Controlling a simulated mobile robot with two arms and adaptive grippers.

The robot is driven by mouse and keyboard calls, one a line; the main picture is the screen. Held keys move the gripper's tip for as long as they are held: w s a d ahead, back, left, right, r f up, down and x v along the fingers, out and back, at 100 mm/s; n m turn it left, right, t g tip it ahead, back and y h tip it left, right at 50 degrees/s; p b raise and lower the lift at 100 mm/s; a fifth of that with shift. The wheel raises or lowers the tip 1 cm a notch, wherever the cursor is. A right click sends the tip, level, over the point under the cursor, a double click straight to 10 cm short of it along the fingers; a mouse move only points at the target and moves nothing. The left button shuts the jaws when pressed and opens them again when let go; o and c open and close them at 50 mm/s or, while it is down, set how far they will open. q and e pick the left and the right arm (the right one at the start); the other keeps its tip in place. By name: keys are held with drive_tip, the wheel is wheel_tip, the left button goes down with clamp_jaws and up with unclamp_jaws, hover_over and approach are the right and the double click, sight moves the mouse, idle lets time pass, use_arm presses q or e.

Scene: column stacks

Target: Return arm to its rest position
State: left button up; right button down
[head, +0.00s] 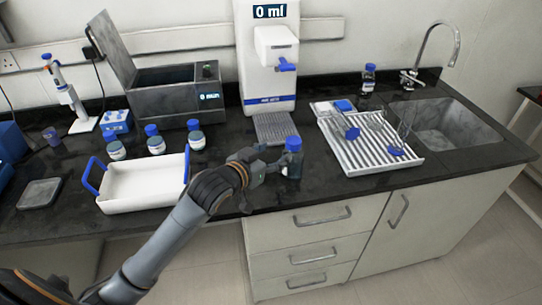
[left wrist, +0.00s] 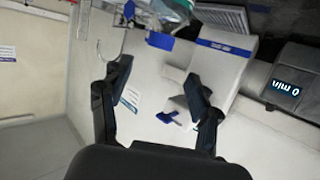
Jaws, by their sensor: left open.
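My left arm (head: 163,243) reaches in from the lower left in the head view. Its gripper (head: 268,168) is at the front of the black counter, just left of a dark bottle with a blue cap (head: 292,158). The bottle stands upright; I cannot tell whether the gripper touches it. In the left wrist view the two fingers (left wrist: 160,75) are spread apart with nothing clearly held between them. My right gripper is in neither view.
Behind are a white dispenser (head: 270,60) reading 0 ml and a grey open-lidded bath (head: 165,97). A white tray (head: 145,185) with blue handles lies left, with several blue-capped bottles behind it. A ribbed drying rack (head: 365,150) and a sink (head: 440,130) are right.

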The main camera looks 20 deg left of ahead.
use_arm(q)
drive_tip(key=shift+s, duration=0.25)
drive_tip(key=s+d+f+g+y, duration=0.1)
drive_tip(key=s+f+g, duration=0.4)
drive_tip(key=s, duration=0.5)
drive_tip(key=s+f+g+y, duration=0.1)
drive_tip(key=s+f+g, duration=0.1)
drive_tip(key=s+f, duration=0.75)
drive_tip(key=s+d+f+g+y, duration=0.1)
drive_tip(key=s+f+g, duration=0.35)
drive_tip(key=s, duration=0.75)
wheel_tip(320, 180, down, 24)
drive_tip(key=s+a+f+g, duration=0.1)
drive_tip(key=s+f, duration=0.7)
drive_tip(key=s, duration=0.1)
drive_tip(key=s+a+f+g, duration=0.1)
drive_tip(key=s+a+f, duration=0.1)
drive_tip(key=s+f, duration=0.6)
drive_tip(key=shift+s+a+f, duration=0.25)
drive_tip(key=shift+s+f, duration=0.15)
drive_tip(key=shift+f, duration=0.4)
